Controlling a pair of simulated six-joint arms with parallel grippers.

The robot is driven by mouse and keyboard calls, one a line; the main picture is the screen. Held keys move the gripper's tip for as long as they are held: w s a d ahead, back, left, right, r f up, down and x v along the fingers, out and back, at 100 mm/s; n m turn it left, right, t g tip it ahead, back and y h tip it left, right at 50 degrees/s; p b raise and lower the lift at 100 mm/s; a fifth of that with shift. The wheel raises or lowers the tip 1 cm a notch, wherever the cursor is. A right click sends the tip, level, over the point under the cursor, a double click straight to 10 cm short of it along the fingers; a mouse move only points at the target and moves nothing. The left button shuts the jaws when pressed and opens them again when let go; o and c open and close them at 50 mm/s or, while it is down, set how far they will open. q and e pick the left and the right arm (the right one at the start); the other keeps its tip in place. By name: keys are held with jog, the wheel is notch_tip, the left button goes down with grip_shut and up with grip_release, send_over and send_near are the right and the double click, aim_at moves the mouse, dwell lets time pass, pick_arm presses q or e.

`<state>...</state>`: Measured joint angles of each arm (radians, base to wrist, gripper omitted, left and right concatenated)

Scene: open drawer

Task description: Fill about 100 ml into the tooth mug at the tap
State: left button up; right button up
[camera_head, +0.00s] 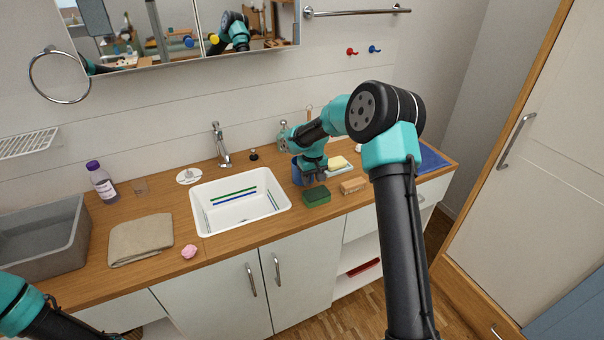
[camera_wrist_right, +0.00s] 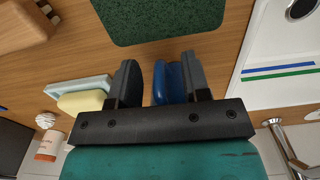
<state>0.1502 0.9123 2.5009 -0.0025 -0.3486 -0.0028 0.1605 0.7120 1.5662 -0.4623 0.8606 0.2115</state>
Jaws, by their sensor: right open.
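A blue mug (camera_head: 297,172), perhaps the tooth mug, stands on the counter just right of the sink, partly hidden by my right gripper. My right gripper (camera_head: 315,179) is open and points down beside it. In the right wrist view, blue (camera_wrist_right: 171,84) shows between the open fingers (camera_wrist_right: 160,82); I cannot tell whether they touch it. The chrome tap (camera_head: 220,146) stands behind the white sink (camera_head: 238,213). No running water shows. My left gripper is out of view; only part of my left arm shows at the lower left.
A green sponge (camera_head: 316,196) and a wooden brush (camera_head: 353,186) lie in front of my right gripper, with a yellow soap (camera_head: 337,162) on a dish behind. A soap dispenser (camera_head: 283,136) stands nearby.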

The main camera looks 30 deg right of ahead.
grip_shut()
dwell(0.3)
jog(key=shift+r, duration=0.1)
dwell(0.4)
notch_tip(320, 180, up, 10)
jog(key=shift+f, duration=0.1)
dwell(0.3)
dwell(0.4)
